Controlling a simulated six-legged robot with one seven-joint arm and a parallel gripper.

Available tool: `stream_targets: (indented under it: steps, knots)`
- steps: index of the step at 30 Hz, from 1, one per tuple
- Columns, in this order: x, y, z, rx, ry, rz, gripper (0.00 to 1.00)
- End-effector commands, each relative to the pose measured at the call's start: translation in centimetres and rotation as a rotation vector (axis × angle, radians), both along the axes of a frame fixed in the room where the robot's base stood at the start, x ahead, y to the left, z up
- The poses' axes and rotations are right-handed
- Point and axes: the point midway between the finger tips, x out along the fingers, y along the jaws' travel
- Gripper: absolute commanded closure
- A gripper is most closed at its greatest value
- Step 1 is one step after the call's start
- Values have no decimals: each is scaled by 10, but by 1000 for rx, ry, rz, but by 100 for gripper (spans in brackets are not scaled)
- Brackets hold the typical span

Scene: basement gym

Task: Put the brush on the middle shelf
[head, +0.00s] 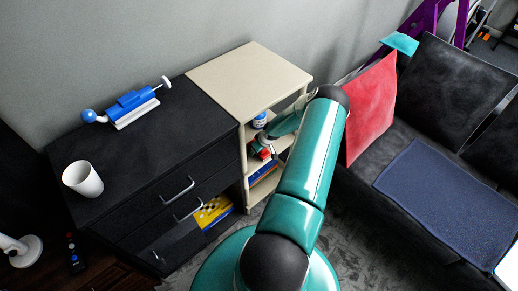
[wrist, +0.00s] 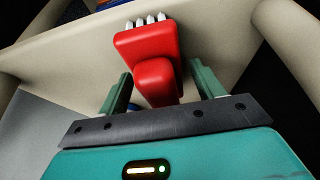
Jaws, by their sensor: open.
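The red brush (wrist: 150,50) shows close up in the wrist view, its pale bristles at the far end and its rounded handle toward me. It overlaps a beige shelf board (wrist: 218,45); I cannot tell if it rests on it. My gripper (wrist: 160,75) is open, one green finger on each side of the handle, with gaps visible. In the head view the beige shelf unit (head: 245,72) stands right of the black drawers. Red, likely the brush (head: 262,153), shows at about its middle level. My arm hides part of the shelves there.
A blue-lidded jar (head: 260,119) stands on the level above. Black drawers (head: 140,150) carry a white cup (head: 83,179) and a blue device (head: 130,103). A yellow box (head: 213,211) sits low. A dark sofa (head: 420,165) with a red cushion (head: 371,105) is at right.

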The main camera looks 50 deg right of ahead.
Motion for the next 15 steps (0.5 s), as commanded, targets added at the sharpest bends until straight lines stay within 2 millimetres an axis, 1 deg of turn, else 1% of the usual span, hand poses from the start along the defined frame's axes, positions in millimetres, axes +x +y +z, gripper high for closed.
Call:
stream_targets:
  steps: [5,15]
  knots:
    - [-10,1,24,-2,0,-1,33]
    - [-36,7,87,-2,1,-2,33]
